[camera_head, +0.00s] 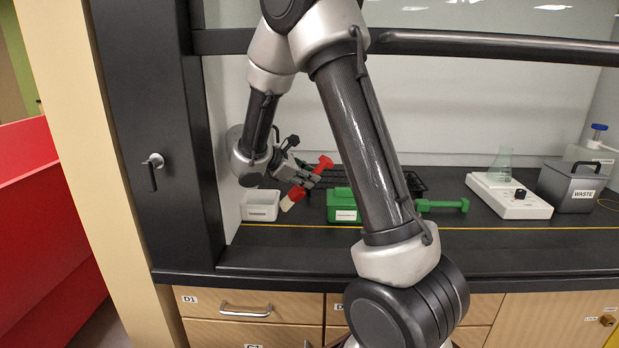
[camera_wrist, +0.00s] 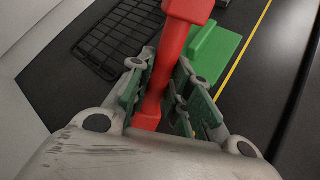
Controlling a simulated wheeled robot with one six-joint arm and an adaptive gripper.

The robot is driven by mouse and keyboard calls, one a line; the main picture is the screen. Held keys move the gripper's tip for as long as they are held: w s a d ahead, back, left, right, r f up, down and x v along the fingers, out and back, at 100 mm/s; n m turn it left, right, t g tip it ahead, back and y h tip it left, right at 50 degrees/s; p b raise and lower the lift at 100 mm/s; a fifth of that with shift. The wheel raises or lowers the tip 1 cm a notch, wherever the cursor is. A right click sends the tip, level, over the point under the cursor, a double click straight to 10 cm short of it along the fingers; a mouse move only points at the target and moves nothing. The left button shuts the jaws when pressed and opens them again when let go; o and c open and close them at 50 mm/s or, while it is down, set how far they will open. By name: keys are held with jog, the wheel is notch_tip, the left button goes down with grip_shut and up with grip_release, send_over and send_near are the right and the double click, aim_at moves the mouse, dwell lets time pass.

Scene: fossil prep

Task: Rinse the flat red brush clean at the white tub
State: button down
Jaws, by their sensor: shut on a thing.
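My gripper (camera_head: 303,180) is shut on the flat red brush (camera_head: 324,163). In the head view the brush is tilted, its red handle end up to the right and its pale bristles down to the left. The white tub (camera_head: 262,205) stands on the bench just left of the bristles, which look apart from it. In the wrist view the red handle (camera_wrist: 178,60) runs between the fingers of my gripper (camera_wrist: 168,95); the bristles are hidden there. The tub's inside is mostly hidden.
A green block (camera_head: 341,205) with a label sits right of the tub, and a black wire rack (camera_wrist: 112,38) lies behind. A green-handled tool (camera_head: 443,206), a white device (camera_head: 508,196) and a waste bin (camera_head: 570,188) are farther right. A yellow line (camera_head: 490,228) crosses the bench.

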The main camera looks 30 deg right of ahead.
dwell(0.3)
jog(key=shift+s+d, duration=0.25)
jog(key=shift+d, duration=0.15)
jog(key=shift+w+a, duration=0.1)
jog(key=shift+a, duration=0.05)
jog(key=shift+w+a, duration=0.2)
jog(key=shift+a, duration=0.15)
jog(key=shift+r, duration=0.3)
notch_tip(320, 180, up, 9)
jog(key=shift+f, duration=0.2)
dwell(0.5)
